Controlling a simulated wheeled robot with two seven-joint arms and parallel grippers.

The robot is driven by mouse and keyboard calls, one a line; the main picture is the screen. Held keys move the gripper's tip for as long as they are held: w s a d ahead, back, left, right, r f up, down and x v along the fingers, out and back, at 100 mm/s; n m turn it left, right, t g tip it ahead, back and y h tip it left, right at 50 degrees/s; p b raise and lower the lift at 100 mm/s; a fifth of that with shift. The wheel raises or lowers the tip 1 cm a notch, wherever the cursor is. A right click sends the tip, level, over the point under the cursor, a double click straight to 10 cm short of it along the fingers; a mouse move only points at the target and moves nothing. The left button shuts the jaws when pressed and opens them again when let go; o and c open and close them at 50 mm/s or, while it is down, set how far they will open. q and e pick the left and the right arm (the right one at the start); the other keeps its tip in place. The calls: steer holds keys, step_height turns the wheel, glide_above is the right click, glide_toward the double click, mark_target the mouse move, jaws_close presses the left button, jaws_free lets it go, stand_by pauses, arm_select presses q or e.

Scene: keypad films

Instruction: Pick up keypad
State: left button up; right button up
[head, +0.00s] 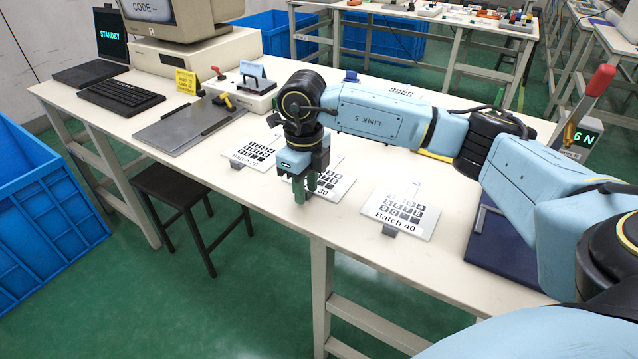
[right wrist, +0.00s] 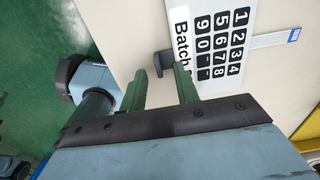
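Three keypad films lie in a row on the white bench: the Batch 20 keypad (head: 256,150), the Batch 30 keypad (head: 337,183) and the Batch 40 keypad (head: 408,205). Each is a white sheet with dark keys. My right gripper (head: 305,188) points down at the Batch 30 keypad and hides part of it. In the right wrist view, the right gripper (right wrist: 161,84) is open, its two green fingers apart. A keypad (right wrist: 212,45) lies just past the fingertips, its dark tab (right wrist: 163,63) in line with the gap. Its batch number is hidden. My left gripper is not in view.
A grey plate (head: 180,128), a keyboard (head: 121,95) and a switch box (head: 240,92) stand on the left of the bench. A dark blue pad (head: 492,250) lies to the right. A black stool (head: 180,190) stands by the front edge.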

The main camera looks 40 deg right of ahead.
steer(key=shift+f, duration=0.1)
jaws_close()
stand_by(0.3)
